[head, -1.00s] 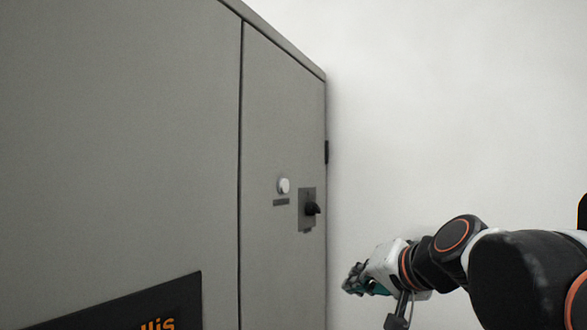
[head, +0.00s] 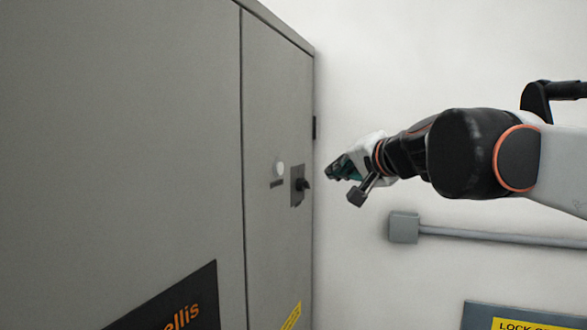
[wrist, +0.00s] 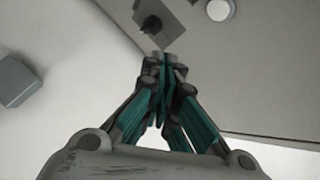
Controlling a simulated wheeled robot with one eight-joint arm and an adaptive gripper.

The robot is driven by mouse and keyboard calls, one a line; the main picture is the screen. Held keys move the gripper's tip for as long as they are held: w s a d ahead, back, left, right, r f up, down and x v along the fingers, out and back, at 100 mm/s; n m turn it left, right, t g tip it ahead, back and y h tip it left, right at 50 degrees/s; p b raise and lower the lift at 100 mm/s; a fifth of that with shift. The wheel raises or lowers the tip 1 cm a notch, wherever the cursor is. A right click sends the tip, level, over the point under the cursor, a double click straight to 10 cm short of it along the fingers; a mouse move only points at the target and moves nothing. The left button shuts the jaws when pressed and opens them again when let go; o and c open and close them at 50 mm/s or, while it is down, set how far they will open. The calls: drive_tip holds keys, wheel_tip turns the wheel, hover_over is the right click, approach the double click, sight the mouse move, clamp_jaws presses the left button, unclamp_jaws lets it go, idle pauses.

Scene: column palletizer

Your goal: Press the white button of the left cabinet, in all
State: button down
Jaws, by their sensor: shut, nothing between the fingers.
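The left cabinet (head: 130,120) is grey and fills the left of the head view. Its white round button (head: 280,169) is on the narrow right panel, above a small dark label. The button also shows at the top of the wrist view (wrist: 219,9), right of the gripper's fingertips. A black rotary switch on a grey plate (head: 299,186) sits just right of and below the button. My gripper (head: 331,172) is shut and empty, in front of the panel, to the right of the switch and apart from the button. In the wrist view the closed fingertips (wrist: 163,58) point toward the switch plate.
A grey wall box (head: 404,228) with a conduit runs along the white wall below my arm. A sign with a yellow strip (head: 530,322) is at the bottom right. A black lettered plate (head: 175,305) is low on the cabinet.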

sight(279, 169)
drive_tip(key=shift+a, duration=0.1)
drive_tip(key=w+a, duration=0.3)
drive_tip(key=a, duration=0.5)
drive_tip(key=shift+a, duration=0.2)
idle(1.4)
drive_tip(key=shift+w+a, duration=0.1)
drive_tip(key=shift+a, duration=0.15)
drive_tip(key=shift+w+a, duration=0.15)
drive_tip(key=shift+a, duration=0.2)
idle(0.8)
drive_tip(key=shift+d, duration=0.1)
drive_tip(key=shift+s+d, duration=0.3)
drive_tip(key=shift+d, duration=0.35)
